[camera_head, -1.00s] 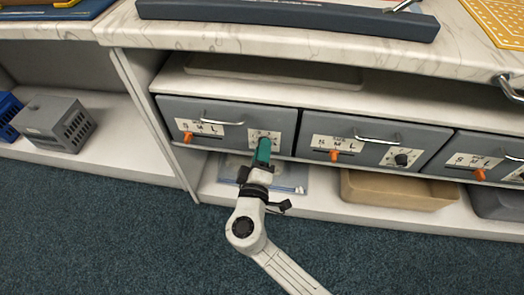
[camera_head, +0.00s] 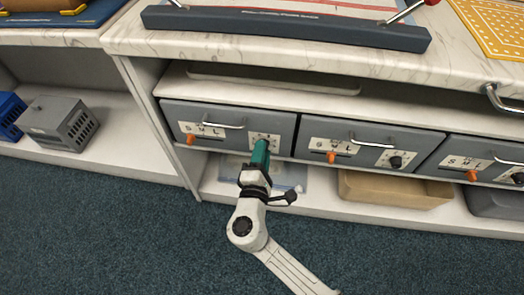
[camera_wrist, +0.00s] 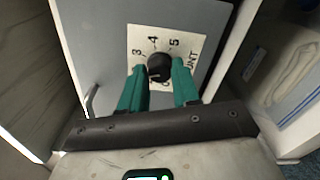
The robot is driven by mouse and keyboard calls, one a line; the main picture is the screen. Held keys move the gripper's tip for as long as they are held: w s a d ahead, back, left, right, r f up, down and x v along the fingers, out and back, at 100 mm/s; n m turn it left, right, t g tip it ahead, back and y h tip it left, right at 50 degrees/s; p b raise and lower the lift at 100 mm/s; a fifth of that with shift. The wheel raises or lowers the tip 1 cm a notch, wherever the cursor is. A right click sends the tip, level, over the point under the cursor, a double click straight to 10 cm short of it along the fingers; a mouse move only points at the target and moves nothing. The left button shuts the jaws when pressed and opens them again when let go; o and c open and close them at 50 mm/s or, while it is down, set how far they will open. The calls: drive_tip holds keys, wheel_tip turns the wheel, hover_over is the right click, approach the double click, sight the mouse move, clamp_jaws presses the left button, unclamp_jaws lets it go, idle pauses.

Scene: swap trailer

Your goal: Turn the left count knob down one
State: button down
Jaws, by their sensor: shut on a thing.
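The left count knob (camera_wrist: 159,66) is a round black knob on a white plate (camera_wrist: 190,45) marked 3, 4, 5 and COUNT in the wrist view. My gripper (camera_wrist: 156,74) has its two green fingers on either side of it, shut on the knob. I cannot tell clearly which number the knob points to. In the head view my gripper (camera_head: 260,151) reaches the right part of the leftmost grey drawer front (camera_head: 222,118) and hides the knob there.
The same drawer has an orange size slider (camera_head: 190,138) and a metal handle (camera_head: 222,125). A neighbouring drawer has its own black knob (camera_head: 396,162). A tan bin (camera_head: 395,188) stands on the shelf below. A grey crate (camera_head: 58,122) sits at left. The carpet in front is clear.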

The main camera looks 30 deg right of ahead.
drive_tip(key=shift+f+n, duration=0.1)
drive_tip(key=shift+n, duration=0.3)
drive_tip(key=c, duration=0.8)
unclamp_jaws()
drive_tip(key=p+v, duration=0.2)
drive_tip(key=v, duration=0.9)
